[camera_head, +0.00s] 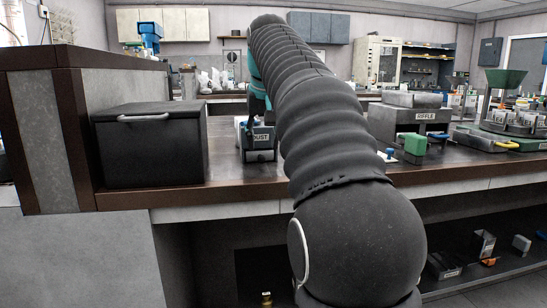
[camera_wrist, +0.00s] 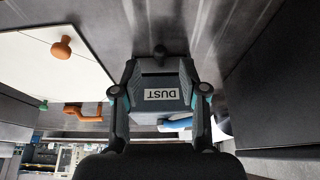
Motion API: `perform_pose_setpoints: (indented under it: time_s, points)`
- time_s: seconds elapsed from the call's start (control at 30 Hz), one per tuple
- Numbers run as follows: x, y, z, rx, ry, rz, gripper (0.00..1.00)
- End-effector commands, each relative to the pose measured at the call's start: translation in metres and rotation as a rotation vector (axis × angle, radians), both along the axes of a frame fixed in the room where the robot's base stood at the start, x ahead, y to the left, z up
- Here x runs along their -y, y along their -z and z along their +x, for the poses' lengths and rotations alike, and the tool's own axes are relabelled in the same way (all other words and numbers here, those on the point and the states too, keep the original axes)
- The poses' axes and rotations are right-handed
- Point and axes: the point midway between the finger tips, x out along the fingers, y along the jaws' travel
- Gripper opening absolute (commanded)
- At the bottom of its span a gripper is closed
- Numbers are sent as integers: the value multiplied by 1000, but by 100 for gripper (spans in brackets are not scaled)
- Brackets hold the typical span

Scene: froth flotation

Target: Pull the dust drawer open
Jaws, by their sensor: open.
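The dust drawer is a grey-teal box front with a white DUST label, on the dark bench top left of my arm in the head view (camera_head: 261,143). In the wrist view the drawer (camera_wrist: 158,108) is central, with its label upside down. My gripper (camera_wrist: 160,91) is open, one finger on each side of the drawer front in that picture. I cannot tell whether the fingers touch it. A small dark knob (camera_wrist: 160,51) shows above the drawer in the wrist view.
A black box with a pale handle (camera_head: 150,147) stands left of the drawer. A grey unit labelled RIFFLE (camera_head: 426,119) and a green block (camera_head: 415,144) stand on the right. An orange knob (camera_wrist: 62,48) and a blue piece (camera_wrist: 177,124) show in the wrist view.

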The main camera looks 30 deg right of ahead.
Motion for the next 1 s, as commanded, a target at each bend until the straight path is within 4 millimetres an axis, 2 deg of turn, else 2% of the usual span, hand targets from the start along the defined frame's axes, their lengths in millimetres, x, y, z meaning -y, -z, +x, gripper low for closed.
perform_pose_setpoints:
  time_s: [0.03, 0.2, 0.63, 0.67, 0.8, 0.83, 1.0]
  points:
    - [1, 11, 3, -3, 0, 1, 43]
    - [3, 28, 10, -2, 1, 1, 43]
    - [4, 35, 14, 0, 0, 0, 43]
    - [4, 35, 14, 0, 0, 0, 40]
    - [4, 35, 14, 0, 0, 0, 5]
    - [4, 35, 14, 0, 0, 0, 0]
    - [5, 35, 14, -1, 1, 0, 0]
